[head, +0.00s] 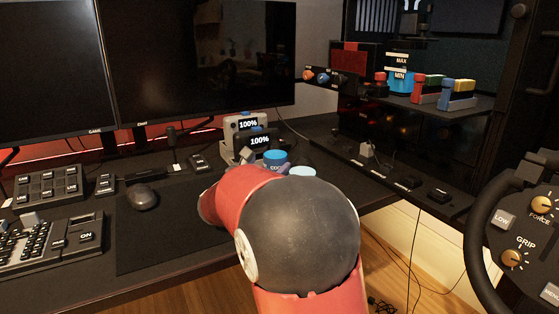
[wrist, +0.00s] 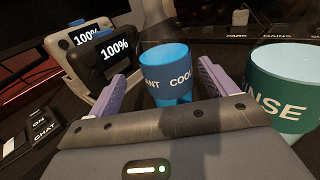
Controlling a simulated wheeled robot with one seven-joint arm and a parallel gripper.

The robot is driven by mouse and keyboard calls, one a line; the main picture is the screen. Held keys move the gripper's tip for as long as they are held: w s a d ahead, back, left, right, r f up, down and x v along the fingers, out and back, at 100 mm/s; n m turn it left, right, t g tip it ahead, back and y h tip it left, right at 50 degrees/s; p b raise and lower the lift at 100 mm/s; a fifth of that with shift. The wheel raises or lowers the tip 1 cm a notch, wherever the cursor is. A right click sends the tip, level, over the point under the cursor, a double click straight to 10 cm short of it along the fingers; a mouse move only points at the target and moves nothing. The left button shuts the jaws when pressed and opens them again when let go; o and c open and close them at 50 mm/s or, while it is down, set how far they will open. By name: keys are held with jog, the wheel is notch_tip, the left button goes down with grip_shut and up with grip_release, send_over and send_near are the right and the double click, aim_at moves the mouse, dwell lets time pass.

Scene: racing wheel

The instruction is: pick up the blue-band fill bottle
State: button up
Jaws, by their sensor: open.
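The blue bottle (wrist: 168,75) has a blue band lettered "ANT COOL" in the wrist view; in the head view its top shows as a blue cylinder (head: 275,156) beyond my arm. My gripper (wrist: 161,75) is open, with one lavender finger on each side of the blue bottle. The bottle's lower part is hidden behind my gripper body in the wrist view. I cannot tell whether either finger touches it. In the head view my red and dark arm hides most of the gripper.
A teal bottle lettered "NSE" (wrist: 288,90) stands close right of my gripper. Two devices reading "100%" stand at left, the nearer one dark (wrist: 108,55). A mouse (head: 142,197) lies on the mat. The shelf (head: 420,108) at right holds bottles and coloured blocks.

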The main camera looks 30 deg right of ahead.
aim_at(279, 159)
jog(key=x, duration=0.3)
jog(key=p+x, duration=0.1)
jog(key=x, duration=0.2)
jog(key=shift+s+d+f, duration=0.15)
jog(key=shift+s+d, duration=0.15)
jog(key=shift+c, duration=0.4)
jog(key=c, duration=1.2)
